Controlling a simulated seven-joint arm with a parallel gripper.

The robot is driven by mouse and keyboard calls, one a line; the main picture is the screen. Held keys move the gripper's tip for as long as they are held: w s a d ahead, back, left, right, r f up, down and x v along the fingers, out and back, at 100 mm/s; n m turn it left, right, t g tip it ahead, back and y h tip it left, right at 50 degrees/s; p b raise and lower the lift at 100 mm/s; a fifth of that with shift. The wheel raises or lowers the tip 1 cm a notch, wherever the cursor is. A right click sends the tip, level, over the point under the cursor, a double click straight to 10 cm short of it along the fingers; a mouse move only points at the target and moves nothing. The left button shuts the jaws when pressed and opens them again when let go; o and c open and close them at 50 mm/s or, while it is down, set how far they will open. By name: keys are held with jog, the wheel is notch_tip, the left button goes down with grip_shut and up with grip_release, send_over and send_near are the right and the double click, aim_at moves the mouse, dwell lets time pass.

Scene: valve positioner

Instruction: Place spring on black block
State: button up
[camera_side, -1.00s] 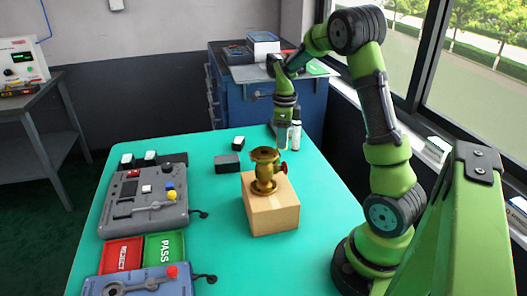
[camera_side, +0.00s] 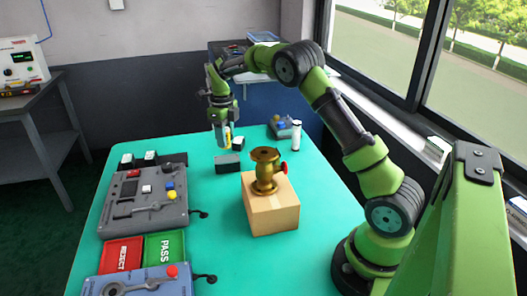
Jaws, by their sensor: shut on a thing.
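The black block (camera_side: 228,163) lies on the teal table, left of the brass valve. My gripper (camera_side: 222,140) points down just above and behind the black block. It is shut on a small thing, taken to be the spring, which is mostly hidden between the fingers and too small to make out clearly. A pale and yellowish patch shows at the fingertips. The top of the black block looks bare.
A black block with a white top (camera_side: 238,143) stands close beside my gripper. A brass valve (camera_side: 265,170) stands on a wooden block (camera_side: 271,210). A white bottle (camera_side: 296,136) and a small blue item (camera_side: 280,126) are at the back right. A grey control box (camera_side: 145,200) is at the left.

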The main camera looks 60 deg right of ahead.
jog(key=shift+f, duration=2.1)
jog(key=o, duration=1.1)
jog(key=shift+f, duration=0.15)
